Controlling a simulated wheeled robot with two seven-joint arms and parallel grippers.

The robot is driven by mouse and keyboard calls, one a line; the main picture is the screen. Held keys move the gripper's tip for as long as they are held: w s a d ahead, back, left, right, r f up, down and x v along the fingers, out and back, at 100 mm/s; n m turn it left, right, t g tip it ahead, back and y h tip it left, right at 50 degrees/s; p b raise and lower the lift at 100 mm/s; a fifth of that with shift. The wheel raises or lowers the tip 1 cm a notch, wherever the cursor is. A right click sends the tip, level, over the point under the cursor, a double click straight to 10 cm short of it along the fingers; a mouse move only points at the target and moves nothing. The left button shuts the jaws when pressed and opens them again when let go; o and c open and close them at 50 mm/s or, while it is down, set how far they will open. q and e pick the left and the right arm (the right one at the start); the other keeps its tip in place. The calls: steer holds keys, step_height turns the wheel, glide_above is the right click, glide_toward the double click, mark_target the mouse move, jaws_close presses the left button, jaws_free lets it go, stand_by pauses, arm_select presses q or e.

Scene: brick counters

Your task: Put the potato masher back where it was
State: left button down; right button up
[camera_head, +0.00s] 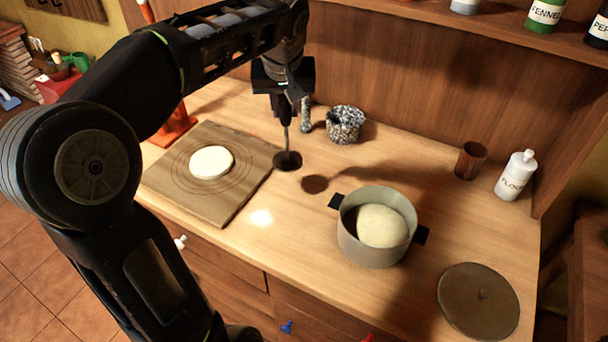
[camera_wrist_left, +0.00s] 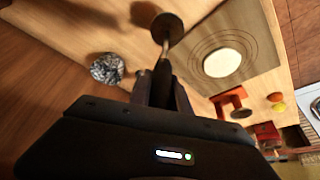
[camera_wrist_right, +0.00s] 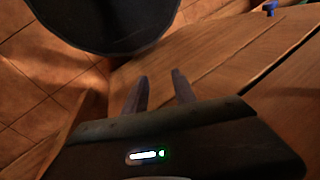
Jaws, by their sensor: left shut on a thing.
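The potato masher (camera_head: 287,160) has a thin shaft and a dark round disc at its lower end. My left gripper (camera_head: 287,102) is shut on its upper part and holds it upright over the counter, right of the wooden board. A round shadow on the counter sits apart from the disc, so the masher appears raised. The left wrist view shows the masher's disc (camera_wrist_left: 167,28) beyond the left fingertips (camera_wrist_left: 163,75). My right gripper (camera_wrist_right: 160,85) has its fingers apart, with nothing between them, beside the counter front.
A wooden board (camera_head: 232,205) bears a flat round of dough (camera_head: 211,162). A pot (camera_head: 362,250) holds a dough ball (camera_head: 380,226). A speckled pot (camera_head: 345,125), brown cup (camera_head: 470,160), flour bottle (camera_head: 516,176) and round lid (camera_head: 478,303) stand around. The counter's middle is clear.

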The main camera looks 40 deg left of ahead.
mark_target(286, 142)
arm_select(q)
steer(key=shift+s, duration=0.15)
steer(key=shift+f, duration=3.05)
steer(key=shift+p, duration=0.3)
steer(key=shift+f, duration=1.9)
steer(key=shift+f, duration=0.25)
steer(key=c, duration=1.2)
jaws_free()
steer(key=shift+r, duration=0.1)
steer(key=shift+c, duration=0.2)
steer(key=shift+r, duration=0.1)
